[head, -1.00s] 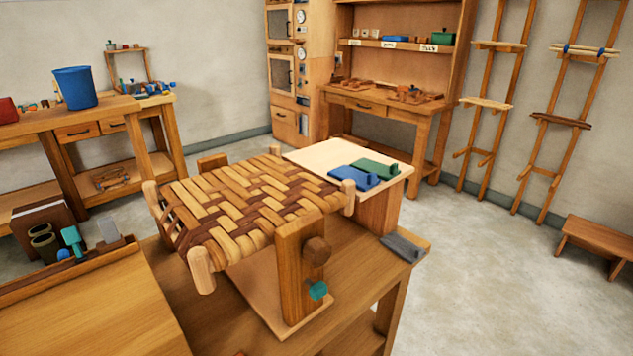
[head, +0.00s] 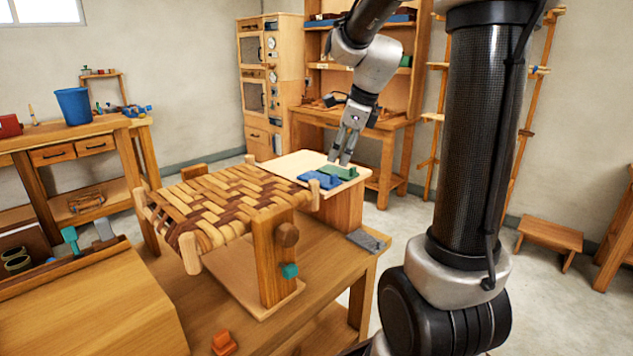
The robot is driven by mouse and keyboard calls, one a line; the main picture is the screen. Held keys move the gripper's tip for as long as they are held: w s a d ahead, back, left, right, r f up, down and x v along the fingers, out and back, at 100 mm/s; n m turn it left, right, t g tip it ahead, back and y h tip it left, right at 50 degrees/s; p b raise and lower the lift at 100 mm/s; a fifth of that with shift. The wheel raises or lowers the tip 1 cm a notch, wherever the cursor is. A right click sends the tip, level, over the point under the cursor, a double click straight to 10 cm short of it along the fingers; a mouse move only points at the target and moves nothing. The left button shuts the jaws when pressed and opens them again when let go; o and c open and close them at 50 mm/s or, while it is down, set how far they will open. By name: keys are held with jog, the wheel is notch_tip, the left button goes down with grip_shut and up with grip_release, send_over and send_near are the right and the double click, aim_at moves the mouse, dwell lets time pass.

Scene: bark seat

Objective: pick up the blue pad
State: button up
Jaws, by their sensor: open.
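The blue pad (head: 320,180) lies on a pale raised board (head: 293,160) just behind the woven seat. A green pad (head: 339,171) lies right beside it, on its far right side. My gripper (head: 340,161) points down over the pads, with its fingertips closest to the green pad. It is open with nothing between its fingers. I cannot tell how far the fingertips are above the pads.
The woven bark seat (head: 225,206) on its wooden stand is in front of the board, with its corner post close to the blue pad. A grey pad (head: 367,241) lies at the bench's right edge. An orange piece (head: 224,343) lies at the front.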

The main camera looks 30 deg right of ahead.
aim_at(335, 175)
jog(key=w+f+m, duration=0.2)
jog(key=f, duration=0.1)
jog(key=w+d+f+m, duration=0.1)
jog(key=w+f+m, duration=0.1)
jog(key=w+f, duration=0.1)
jog(key=w+d+f+m, duration=0.1)
jog(key=w+f, duration=0.1)
jog(key=f, duration=0.2)
jog(key=shift+w+d+f+m, duration=0.1)
jog(key=shift+w+d+m, duration=0.15)
jog(key=shift+m, duration=0.15)
jog(key=shift+s, duration=0.1)
jog(key=c, duration=1.1)
